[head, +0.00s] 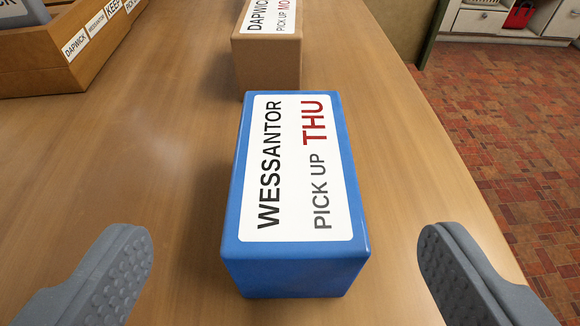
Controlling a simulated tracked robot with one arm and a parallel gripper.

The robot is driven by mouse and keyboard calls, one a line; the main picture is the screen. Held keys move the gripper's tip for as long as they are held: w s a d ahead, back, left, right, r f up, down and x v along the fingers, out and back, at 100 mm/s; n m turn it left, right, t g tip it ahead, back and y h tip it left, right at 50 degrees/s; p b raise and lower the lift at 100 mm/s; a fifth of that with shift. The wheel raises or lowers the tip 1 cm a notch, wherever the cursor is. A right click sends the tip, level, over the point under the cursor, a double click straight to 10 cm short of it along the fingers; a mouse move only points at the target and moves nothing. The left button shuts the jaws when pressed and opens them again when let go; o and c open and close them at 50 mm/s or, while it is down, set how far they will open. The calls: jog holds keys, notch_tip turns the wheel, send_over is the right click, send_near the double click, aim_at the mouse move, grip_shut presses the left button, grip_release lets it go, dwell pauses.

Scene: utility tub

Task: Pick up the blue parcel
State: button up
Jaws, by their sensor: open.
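The blue parcel (296,268) lies on the wooden table in the middle of the head view. Its white top label reads WESSANTOR, PICK UP THU, with THU in red. My gripper (284,268) is open, with one grey padded finger at the lower left and the other at the lower right. The fingers stand wide apart on either side of the parcel's near end, with a gap on each side. Neither finger touches the parcel.
A brown parcel (267,64) labelled DAPWICK lies just behind the blue one.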

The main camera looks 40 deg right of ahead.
aim_at(292, 159)
jog(key=shift+b+x, duration=0.3)
jog(key=shift+x, duration=1.7)
jog(key=x, duration=0.2)
jog(key=b+x, duration=0.1)
jog(key=x, duration=0.1)
jog(key=shift+s+d+f, duration=0.1)
jog(key=shift+s+d, duration=0.05)
jog(key=shift+d, duration=0.15)
jog(key=shift+w+d+f+b, duration=0.1)
jog(key=shift+w+d+b, duration=0.1)
jog(key=shift+w+b, duration=0.15)
jog(key=shift+c, duration=0.3)
jog(key=c, duration=1.1)
jog(key=shift+c, duration=0.2)
